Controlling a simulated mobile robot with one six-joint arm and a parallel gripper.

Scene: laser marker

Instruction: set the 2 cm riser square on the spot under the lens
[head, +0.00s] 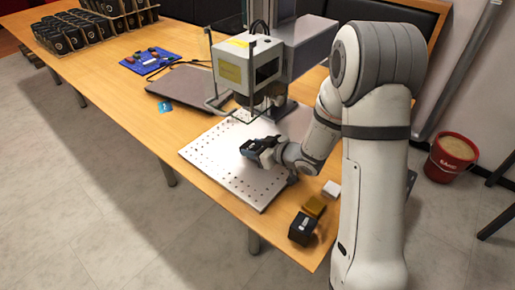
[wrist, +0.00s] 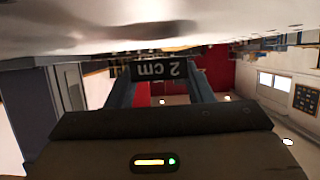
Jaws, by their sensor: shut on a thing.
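My gripper (head: 268,153) is low over the perforated metal plate (head: 215,167), in front of the laser marker (head: 248,66). In the wrist view its two fingers are shut on a dark block marked "2 cm", the riser (wrist: 160,70). The label reads upside down there. In the head view the riser is hard to tell from the dark fingers. I cannot tell whether it touches the plate. The marker's head overhangs the back of the plate. The lens and the spot under it are not clearly visible.
A black block (head: 302,229), a yellow-brown block (head: 314,206) and a white block (head: 331,189) stand at the table's near right corner. A closed laptop (head: 180,87) and a blue mat (head: 150,61) lie left of the marker. The plate's left front part is clear.

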